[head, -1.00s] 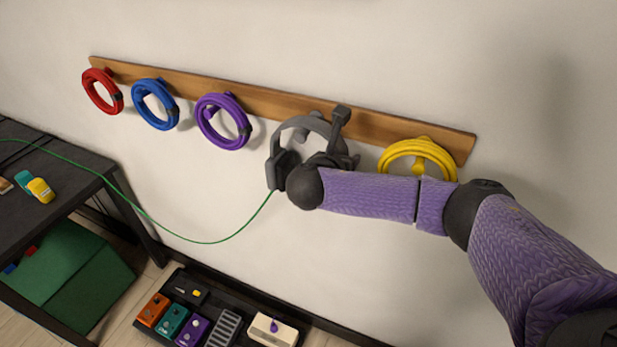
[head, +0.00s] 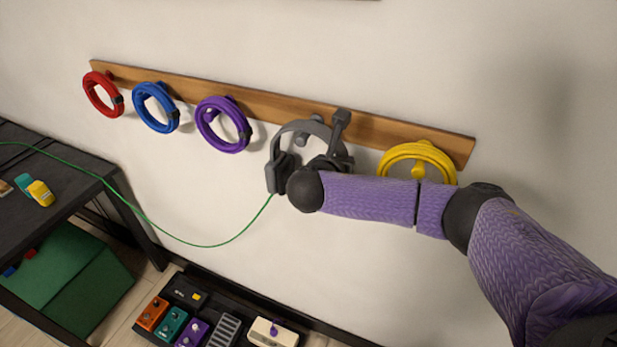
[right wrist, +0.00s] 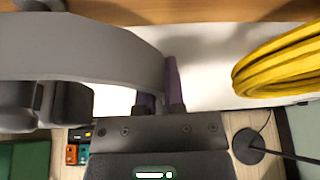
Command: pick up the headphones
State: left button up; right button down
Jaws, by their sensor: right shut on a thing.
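The grey headphones (head: 279,172) hang at the wooden peg rail, with a green cable running from the left ear cup. In the right wrist view their wide grey band (right wrist: 80,50) fills the upper left and runs between my fingers. My right gripper (head: 340,125) is at the right side of the band in the head view, mostly hidden by my wrist and forearm. In the right wrist view its purple fingers (right wrist: 159,90) are shut on the band. Whether the band still rests on its peg I cannot tell. My left gripper is not in view.
Red (head: 103,94), blue (head: 156,107), purple (head: 223,125) and yellow (head: 418,160) cable coils hang on the wooden rail (head: 260,101). A dark table (head: 50,185) stands at left. A pedalboard (head: 250,317) lies on the floor below. The green cable (head: 180,239) sags to the table.

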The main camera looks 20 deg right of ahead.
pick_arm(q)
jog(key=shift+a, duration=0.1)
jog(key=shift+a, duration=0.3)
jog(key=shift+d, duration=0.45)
